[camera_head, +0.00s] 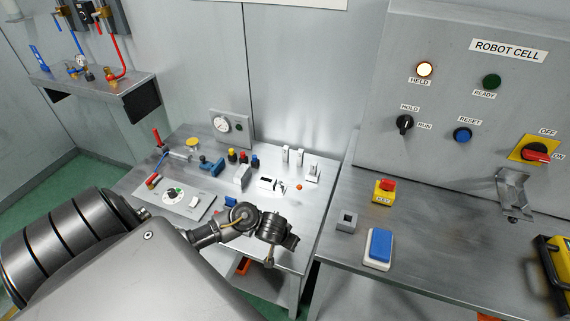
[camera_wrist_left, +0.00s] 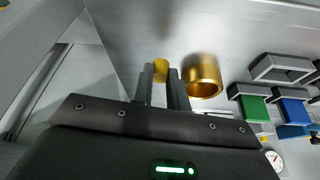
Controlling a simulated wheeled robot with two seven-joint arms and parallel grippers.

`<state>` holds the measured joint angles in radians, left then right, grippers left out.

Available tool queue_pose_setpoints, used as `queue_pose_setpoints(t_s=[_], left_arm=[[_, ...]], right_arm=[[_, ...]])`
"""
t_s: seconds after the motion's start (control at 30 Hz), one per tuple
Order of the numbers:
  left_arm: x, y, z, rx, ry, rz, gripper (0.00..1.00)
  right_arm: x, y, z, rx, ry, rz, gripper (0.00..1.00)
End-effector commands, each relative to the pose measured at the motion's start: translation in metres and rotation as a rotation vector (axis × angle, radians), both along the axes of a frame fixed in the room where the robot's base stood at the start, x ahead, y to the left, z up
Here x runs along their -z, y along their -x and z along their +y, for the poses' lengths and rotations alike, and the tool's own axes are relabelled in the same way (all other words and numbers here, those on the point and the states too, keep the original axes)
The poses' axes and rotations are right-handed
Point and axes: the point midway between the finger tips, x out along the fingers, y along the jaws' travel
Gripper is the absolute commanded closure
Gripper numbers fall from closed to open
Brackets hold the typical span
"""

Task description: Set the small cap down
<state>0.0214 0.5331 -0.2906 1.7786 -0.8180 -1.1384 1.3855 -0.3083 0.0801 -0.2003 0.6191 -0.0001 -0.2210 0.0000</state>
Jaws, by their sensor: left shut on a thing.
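The small cap (camera_wrist_left: 161,70) is yellow-gold and shows in the left wrist view between the two finger ends of my left gripper (camera_wrist_left: 160,84). The gripper is shut on it. A larger, hollow brass ring or cup (camera_wrist_left: 204,76) is just right of the fingers in that view. I cannot tell whether it touches them. In the head view my left gripper (camera_head: 290,242) is over the right front part of the left steel table (camera_head: 285,217). The cap is not visible there. My right gripper is not in view.
On the right bench are a red-topped stop button (camera_head: 385,190) and a blue-topped block (camera_head: 379,247). A gap separates the tables.

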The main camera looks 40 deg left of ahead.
Motion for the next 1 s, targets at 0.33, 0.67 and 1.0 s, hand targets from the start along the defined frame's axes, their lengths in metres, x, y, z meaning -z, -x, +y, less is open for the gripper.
queue_pose_setpoints(t_s=[0.33, 0.67, 1.0], left_arm=[[0.027, 0.002, 0.0, 0.001, -0.001, 0.002, 1.0], [0.03, 0.002, 0.0, 0.001, -0.001, 0.003, 0.75], [0.03, 0.002, 0.0, 0.001, -0.001, 0.003, 0.62]], right_arm=[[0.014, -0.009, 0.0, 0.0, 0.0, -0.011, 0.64], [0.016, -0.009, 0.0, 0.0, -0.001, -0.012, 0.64], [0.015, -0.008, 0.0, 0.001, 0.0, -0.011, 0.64]])
